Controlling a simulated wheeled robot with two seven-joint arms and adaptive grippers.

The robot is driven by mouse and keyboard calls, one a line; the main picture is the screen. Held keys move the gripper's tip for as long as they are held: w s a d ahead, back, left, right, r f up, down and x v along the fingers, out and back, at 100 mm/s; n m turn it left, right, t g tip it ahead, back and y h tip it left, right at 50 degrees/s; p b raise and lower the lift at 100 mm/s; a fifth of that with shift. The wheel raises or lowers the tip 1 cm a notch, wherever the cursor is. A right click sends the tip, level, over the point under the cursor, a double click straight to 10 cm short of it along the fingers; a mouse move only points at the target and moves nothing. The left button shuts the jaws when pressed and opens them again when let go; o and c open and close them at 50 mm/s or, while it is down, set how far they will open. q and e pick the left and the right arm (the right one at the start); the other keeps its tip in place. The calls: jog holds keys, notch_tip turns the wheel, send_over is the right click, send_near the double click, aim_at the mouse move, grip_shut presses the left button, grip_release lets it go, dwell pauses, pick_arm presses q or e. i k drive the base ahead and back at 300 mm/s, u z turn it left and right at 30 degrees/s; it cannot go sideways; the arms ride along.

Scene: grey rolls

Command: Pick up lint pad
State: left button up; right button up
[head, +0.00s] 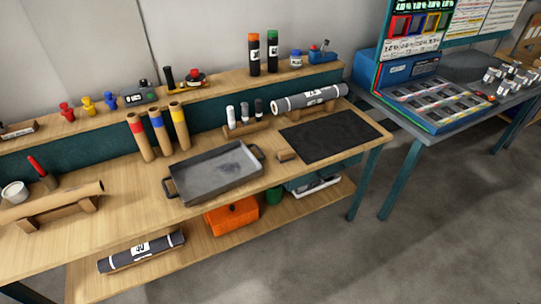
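I cannot make out for certain which item is the lint pad. A small tan block (287,156) lies on the wooden bench between the grey tray (205,185) and the black mat (330,136). A small white round item (14,191) sits at the bench's far left, near a red-handled tool (37,167). Neither of my grippers shows in the head view.
Grey rolls lie on a bench rack (310,98) and the lower shelf (142,251), with an orange box (232,216) there too. Cardboard tubes (157,131) stand behind the tray. A brown roll (50,200) rests at left. A blue-framed station (425,95) stands right; open floor (450,230) lies in front.

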aim_at(285, 154)
jog(key=u, duration=0.7)
jog(key=i, duration=1.45)
jog(key=z, duration=0.05)
